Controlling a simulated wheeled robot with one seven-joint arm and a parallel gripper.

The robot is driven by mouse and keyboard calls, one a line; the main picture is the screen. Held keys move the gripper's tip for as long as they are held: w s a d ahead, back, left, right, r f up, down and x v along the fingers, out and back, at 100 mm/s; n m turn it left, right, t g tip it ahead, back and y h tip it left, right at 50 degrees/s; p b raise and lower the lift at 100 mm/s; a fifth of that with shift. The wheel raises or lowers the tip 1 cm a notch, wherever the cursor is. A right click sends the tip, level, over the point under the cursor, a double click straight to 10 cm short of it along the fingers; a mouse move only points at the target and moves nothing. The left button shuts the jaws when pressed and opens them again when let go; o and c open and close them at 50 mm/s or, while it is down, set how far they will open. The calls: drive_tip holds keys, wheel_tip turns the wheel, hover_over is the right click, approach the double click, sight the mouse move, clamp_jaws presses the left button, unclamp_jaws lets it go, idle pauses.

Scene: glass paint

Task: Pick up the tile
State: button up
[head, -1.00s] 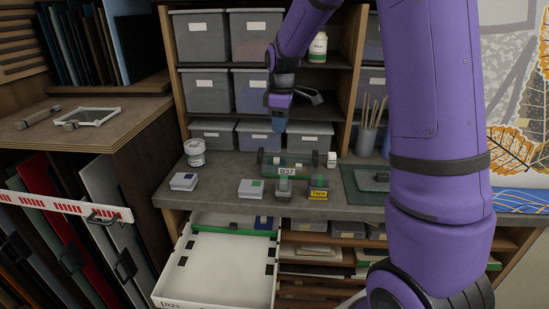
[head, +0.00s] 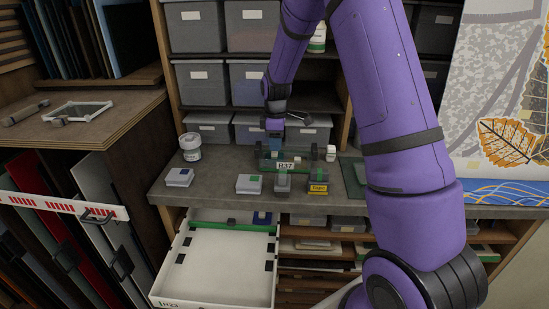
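No single piece is clearly the tile. A dark rack labelled B37 (head: 286,165) stands on the grey counter and seems to hold a greenish glass pane, too small to make out. Small pale boxes with a purple square (head: 180,177) and a green square (head: 249,184) sit in front and to the left. A dark blue square (head: 262,218) lies at the back of the open white drawer (head: 225,270). My gripper (head: 274,143) points down just above or at the rack's back left; contact and finger gap cannot be made out.
A white jar (head: 191,147) stands left of the rack, and a small white bottle (head: 331,153) right of it. A yellow-labelled block (head: 318,188) sits in front. Grey bins (head: 208,127) line the shelf behind.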

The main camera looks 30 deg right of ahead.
sight(275, 155)
drive_tip(key=shift+f, duration=1.9)
clamp_jaws()
drive_tip(key=shift+r, duration=0.1)
